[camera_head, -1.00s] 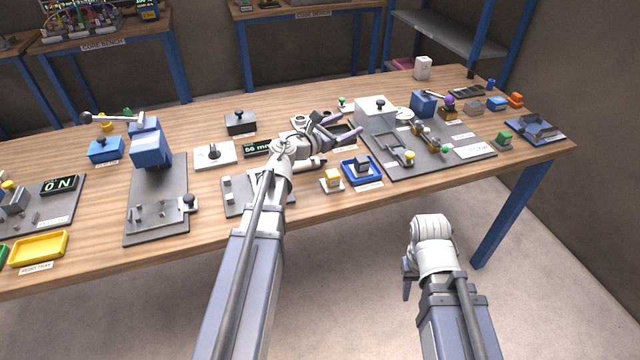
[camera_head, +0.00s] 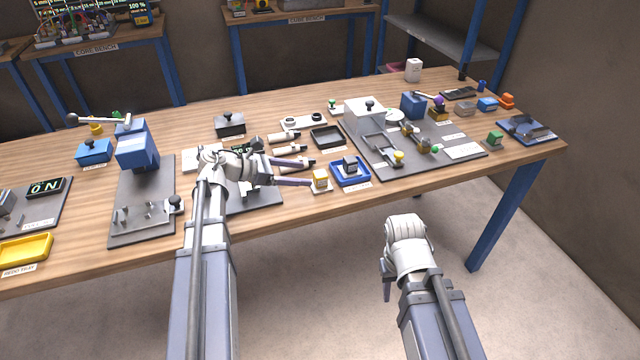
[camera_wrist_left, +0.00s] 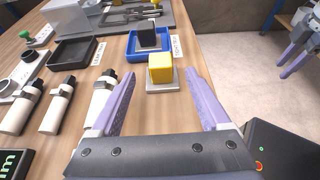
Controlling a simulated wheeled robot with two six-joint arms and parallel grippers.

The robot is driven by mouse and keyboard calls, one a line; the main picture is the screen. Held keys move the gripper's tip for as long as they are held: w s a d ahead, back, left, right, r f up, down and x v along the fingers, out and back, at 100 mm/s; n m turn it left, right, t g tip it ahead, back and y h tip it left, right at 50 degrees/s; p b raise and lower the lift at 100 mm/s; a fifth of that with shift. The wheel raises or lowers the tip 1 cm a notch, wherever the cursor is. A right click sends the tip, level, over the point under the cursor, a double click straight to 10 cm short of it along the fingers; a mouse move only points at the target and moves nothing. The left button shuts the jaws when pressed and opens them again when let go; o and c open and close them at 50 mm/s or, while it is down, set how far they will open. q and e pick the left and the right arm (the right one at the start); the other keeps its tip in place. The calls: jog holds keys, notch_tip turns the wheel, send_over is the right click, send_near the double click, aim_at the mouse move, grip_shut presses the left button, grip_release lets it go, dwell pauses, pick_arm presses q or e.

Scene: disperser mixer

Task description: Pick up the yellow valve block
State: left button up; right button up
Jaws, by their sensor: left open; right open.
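The yellow valve block (camera_head: 320,178) sits on a small light plate near the table's front edge. It also shows in the left wrist view (camera_wrist_left: 160,68), just beyond the fingertips and between their lines. My left gripper (camera_head: 308,172) is open, low over the table, its fingers pointing right toward the block; in the left wrist view its two purple fingers (camera_wrist_left: 160,78) are spread wide with nothing between them. My right gripper (camera_head: 387,285) hangs in front of the table, away from the block; its fingers are partly hidden by its wrist.
A blue tray (camera_head: 351,181) holding a dark block stands just right of the yellow block. White-and-black bottles (camera_head: 285,137) lie near the left gripper, with a black tray (camera_head: 327,147) behind. A grey board with fixtures (camera_head: 455,158) is further right.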

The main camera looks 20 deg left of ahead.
aim_at(315, 175)
pick_arm(q)
jog(key=shift+b+x, duration=0.85)
jog(key=shift+x, duration=1.55)
jog(key=shift+w+d, duration=0.2)
jog(key=shift+d, duration=0.05)
jog(key=shift+c, duration=0.3)
grip_shut()
